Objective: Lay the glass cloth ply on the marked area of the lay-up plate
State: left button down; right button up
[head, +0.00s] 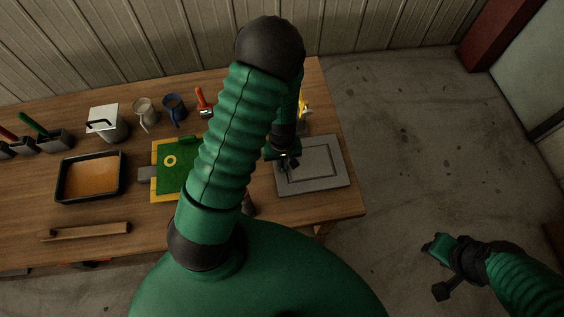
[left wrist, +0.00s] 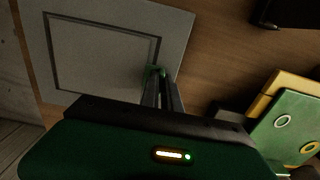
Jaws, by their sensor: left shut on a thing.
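The grey lay-up plate (head: 341,181) lies at the right end of the table, with a dark rectangular outline as its marked area (head: 312,164). The left wrist view shows the plate (left wrist: 178,30) and outline (left wrist: 100,55) close up. My left gripper (head: 288,164) is over the plate's left part. In the left wrist view its narrow fingers (left wrist: 156,75) are shut at a corner of the outline, with small green bits at the tips. The glass cloth ply between them is hard to tell from the grey plate. My right gripper (head: 440,270) hangs off the table; its jaw gap is unclear.
A green mat with yellow edges (head: 165,181) lies left of the plate; a ring rests on it. Floor is clear at right.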

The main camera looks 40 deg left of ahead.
pick_arm(q)
jog(key=c, duration=0.9)
grip_release()
jog(key=shift+c, duration=0.2)
notch_tip(320, 180, up, 7)
jog(key=p, duration=0.6)
jog(key=shift+r+p, duration=0.1)
jog(key=shift+p, duration=0.2)
jog(key=s+d+r+m+t+b, duration=0.1)
jog(key=d+r+m+b, duration=0.1)
jog(key=d+r+m, duration=0.2)
jog(key=s+d+r+m+t+b, duration=0.1)
jog(key=d+r+m+b, duration=0.1)
jog(key=r+m, duration=0.3)
notch_tip(320, 180, up, 4)
jog(key=shift+s+d+f+m+t+b, duration=0.15)
jog(key=shift+s+d+m+t+b, duration=0.15)
jog(key=shift+d, duration=0.55)
